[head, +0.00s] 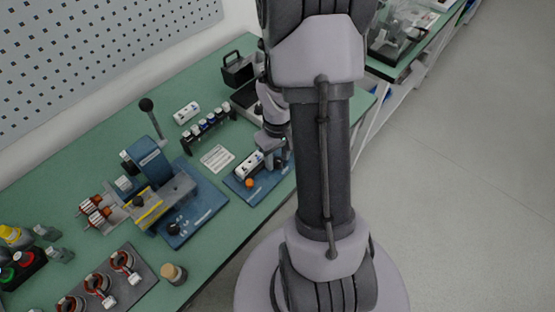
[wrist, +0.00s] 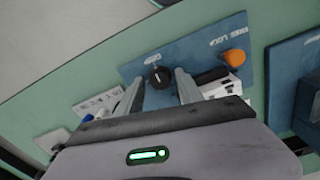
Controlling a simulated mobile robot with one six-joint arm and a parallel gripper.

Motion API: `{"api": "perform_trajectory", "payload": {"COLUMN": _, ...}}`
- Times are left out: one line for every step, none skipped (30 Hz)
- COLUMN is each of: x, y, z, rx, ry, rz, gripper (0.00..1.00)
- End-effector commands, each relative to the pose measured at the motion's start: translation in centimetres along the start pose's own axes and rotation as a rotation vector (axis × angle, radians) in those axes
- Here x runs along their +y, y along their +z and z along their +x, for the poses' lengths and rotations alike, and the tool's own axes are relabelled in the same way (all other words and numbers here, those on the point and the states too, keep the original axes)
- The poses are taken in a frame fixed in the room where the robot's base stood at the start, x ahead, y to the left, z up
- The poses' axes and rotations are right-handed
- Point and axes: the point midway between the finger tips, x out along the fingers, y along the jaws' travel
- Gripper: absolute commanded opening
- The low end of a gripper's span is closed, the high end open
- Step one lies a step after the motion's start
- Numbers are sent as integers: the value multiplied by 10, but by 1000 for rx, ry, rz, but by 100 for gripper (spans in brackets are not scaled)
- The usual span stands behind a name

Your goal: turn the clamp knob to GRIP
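A black round knob (wrist: 159,77) with a small pale mark sits on a blue plate (wrist: 196,56) in the wrist view. A white label reading roughly GRIP is just beyond it, upside down in this view. My gripper (wrist: 158,76) is open, with one finger on each side of the knob; whether either finger touches it I cannot tell. An orange knob (wrist: 234,57) stands on the same plate to the right, beside another white label. In the head view the orange knob (head: 249,183) shows, while my arm and gripper hide the black knob.
A white block-like part (wrist: 222,84) lies right of the right finger. A second blue base (wrist: 290,80) stands further right. In the head view a blue press (head: 150,160) with a lever stands left of the plate, and a rack of small bottles (head: 208,127) stands behind it.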

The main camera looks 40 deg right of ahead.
Motion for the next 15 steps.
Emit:
{"api": "perform_trajectory", "payload": {"x": 0, "y": 0, "z": 0, "rx": 0, "ry": 0, "rz": 0, "gripper": 45}}
{"api": "perform_trajectory", "payload": {"x": 0, "y": 0, "z": 0, "rx": 0, "ry": 0, "rz": -1, "gripper": 45}}
{"api": "perform_trajectory", "payload": {"x": 0, "y": 0, "z": 0, "rx": 0, "ry": 0, "rz": -1, "gripper": 45}}
{"api": "perform_trajectory", "payload": {"x": 0, "y": 0, "z": 0, "rx": 0, "ry": 0, "rz": -1, "gripper": 45}}
{"api": "perform_trajectory", "payload": {"x": 0, "y": 0, "z": 0, "rx": 0, "ry": 0, "rz": -1, "gripper": 45}}
{"api": "perform_trajectory", "payload": {"x": 0, "y": 0, "z": 0, "rx": 0, "ry": 0, "rz": -1, "gripper": 45}}
{"api": "perform_trajectory", "payload": {"x": 0, "y": 0, "z": 0, "rx": 0, "ry": 0, "rz": -1, "gripper": 45}}
{"api": "perform_trajectory", "payload": {"x": 0, "y": 0, "z": 0, "rx": 0, "ry": 0, "rz": -1, "gripper": 45}}
{"api": "perform_trajectory", "payload": {"x": 0, "y": 0, "z": -2, "rx": 0, "ry": 0, "rz": -1, "gripper": 45}}
{"api": "perform_trajectory", "payload": {"x": 0, "y": 0, "z": -5, "rx": 0, "ry": 0, "rz": -1, "gripper": 45}}
{"api": "perform_trajectory", "payload": {"x": 0, "y": 0, "z": -9, "rx": 0, "ry": 0, "rz": -1, "gripper": 45}}
{"api": "perform_trajectory", "payload": {"x": 0, "y": 0, "z": -16, "rx": 0, "ry": 0, "rz": -1, "gripper": 45}}
{"api": "perform_trajectory", "payload": {"x": 0, "y": 0, "z": -22, "rx": 0, "ry": 0, "rz": -1, "gripper": 45}}
{"api": "perform_trajectory", "payload": {"x": 0, "y": 0, "z": -29, "rx": 0, "ry": 0, "rz": -1, "gripper": 45}}
{"api": "perform_trajectory", "payload": {"x": 0, "y": 0, "z": -39, "rx": 0, "ry": 0, "rz": -1, "gripper": 45}}
